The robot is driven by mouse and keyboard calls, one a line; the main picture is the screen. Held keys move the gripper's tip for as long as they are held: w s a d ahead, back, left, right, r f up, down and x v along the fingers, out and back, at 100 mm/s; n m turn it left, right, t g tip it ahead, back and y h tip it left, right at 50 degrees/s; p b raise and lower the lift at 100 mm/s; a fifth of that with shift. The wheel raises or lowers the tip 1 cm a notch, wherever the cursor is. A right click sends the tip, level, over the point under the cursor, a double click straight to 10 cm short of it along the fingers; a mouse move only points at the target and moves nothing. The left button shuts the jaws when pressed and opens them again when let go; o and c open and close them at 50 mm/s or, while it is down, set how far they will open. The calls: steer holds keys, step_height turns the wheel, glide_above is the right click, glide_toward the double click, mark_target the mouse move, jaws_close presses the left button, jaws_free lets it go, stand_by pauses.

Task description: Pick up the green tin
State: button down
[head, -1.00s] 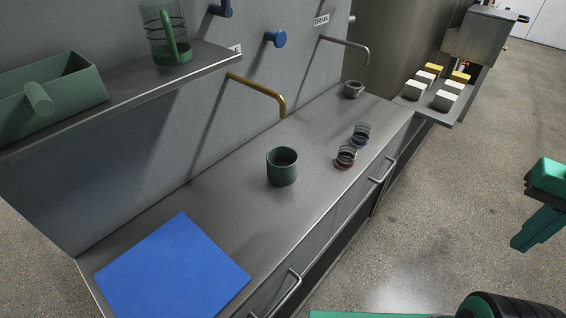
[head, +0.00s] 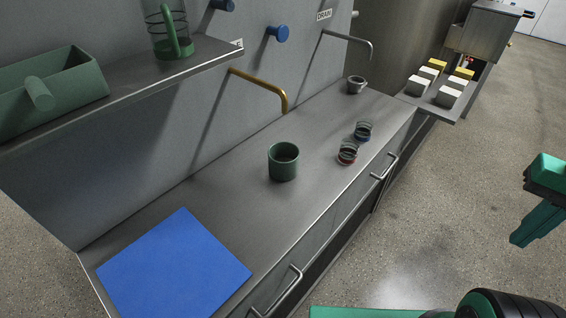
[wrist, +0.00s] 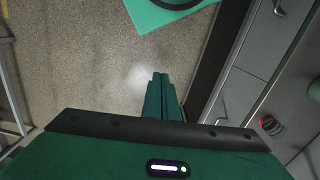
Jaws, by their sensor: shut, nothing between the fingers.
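The green tin (head: 283,162) is a dark green, open-topped cylinder standing upright on the steel counter (head: 225,205), near its middle. My gripper (head: 522,240) is at the right of the head view, out over the floor and well apart from the counter and the tin. In the wrist view my gripper (wrist: 159,78) points down at the floor with its fingers shut together and nothing between them.
A blue mat (head: 174,268) lies at the counter's near end. Two small jars, one red-based (head: 347,153) and one blue-based (head: 363,131), stand right of the tin. A brass spout (head: 262,84) reaches over the counter behind it. A shelf (head: 130,97) overhangs the left.

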mark_target(298, 160)
steer(key=c, duration=2.4)
jaws_free()
steer(key=shift+c, duration=0.2)
